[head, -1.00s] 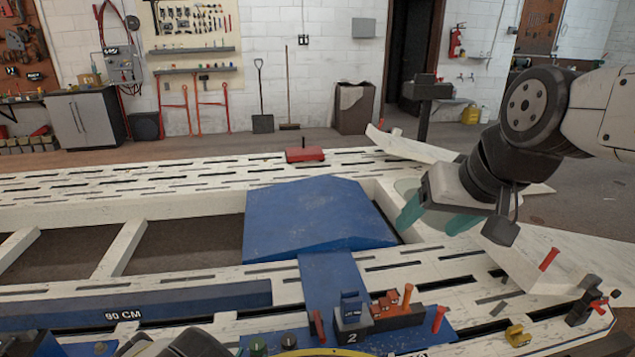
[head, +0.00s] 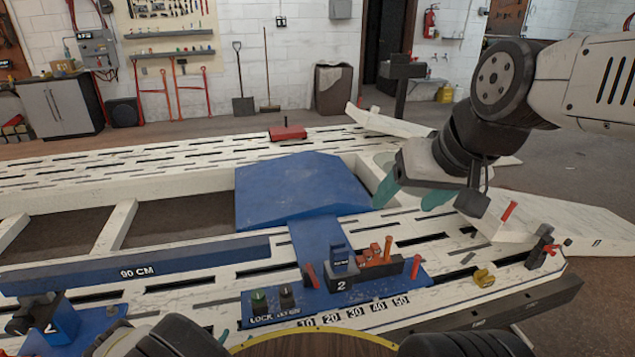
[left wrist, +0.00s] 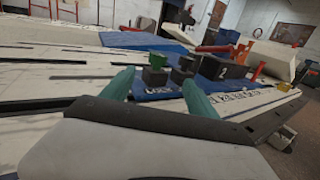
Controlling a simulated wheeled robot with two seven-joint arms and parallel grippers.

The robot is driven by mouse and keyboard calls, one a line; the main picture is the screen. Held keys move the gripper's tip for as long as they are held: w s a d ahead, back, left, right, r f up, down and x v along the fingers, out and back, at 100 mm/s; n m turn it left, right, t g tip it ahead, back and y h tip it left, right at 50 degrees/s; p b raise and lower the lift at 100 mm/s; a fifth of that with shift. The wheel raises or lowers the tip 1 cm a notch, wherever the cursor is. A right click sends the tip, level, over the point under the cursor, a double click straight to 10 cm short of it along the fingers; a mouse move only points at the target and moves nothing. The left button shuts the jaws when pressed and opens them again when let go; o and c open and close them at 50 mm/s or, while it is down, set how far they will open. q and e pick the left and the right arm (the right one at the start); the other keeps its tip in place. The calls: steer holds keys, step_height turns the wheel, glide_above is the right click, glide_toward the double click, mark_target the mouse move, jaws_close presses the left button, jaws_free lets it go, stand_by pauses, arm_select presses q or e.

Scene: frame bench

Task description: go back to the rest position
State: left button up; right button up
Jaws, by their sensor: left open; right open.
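My right gripper (head: 412,193) is at the right of the head view. Its two teal fingers are apart with nothing between them, above the white frame bench (head: 195,285) and beside the blue sloped panel (head: 300,190). My left arm comes in at the bottom edge of the head view, and its gripper is mostly cut off there. In the left wrist view my left gripper (left wrist: 158,92) has two teal fingers spread apart and empty. They point toward the blue control plate (left wrist: 160,92) with its black blocks. I cannot tell how far they are from it.
A yellow part (head: 484,278) and a dark clamp (head: 541,246) lie to the right. A red block (head: 288,132) sits on the far rail.

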arm_select(q)
steer(key=w+d+r+m+g+h, duration=0.1)
steer(key=w+r+m+g+h, duration=0.4)
steer(key=r, duration=0.7)
steer(key=w+d+r+m+g+h, duration=0.25)
steer(key=w+r+m+h, duration=0.45)
steer(key=r, duration=0.6)
steer(key=s+d+r+m+g+y, duration=0.1)
steer(key=d+r+m+g, duration=0.15)
steer(key=r, duration=0.35)
steer(key=s+d+r+m+g+y, duration=0.1)
steer(key=r+m+g, duration=0.25)
steer(key=r, duration=0.25)
steer(key=s+d+r+m+g+y, duration=0.1)
steer(key=s+d+r+m, duration=0.15)
steer(key=r, duration=0.25)
steer(key=s+d+r+m+g+y, duration=0.1)
steer(key=d+r+m+g, duration=0.15)
steer(key=r, duration=0.25)
steer(key=s+r+m+t+y, duration=0.5)
steer(key=s+r+m+y, duration=0.4)
steer(key=s+r, duration=1)
steer(key=shift+s+d+r+m+t+y, duration=0.35)
steer(key=shift+s+m, duration=0.55)
steer(key=shift+s, duration=0.35)
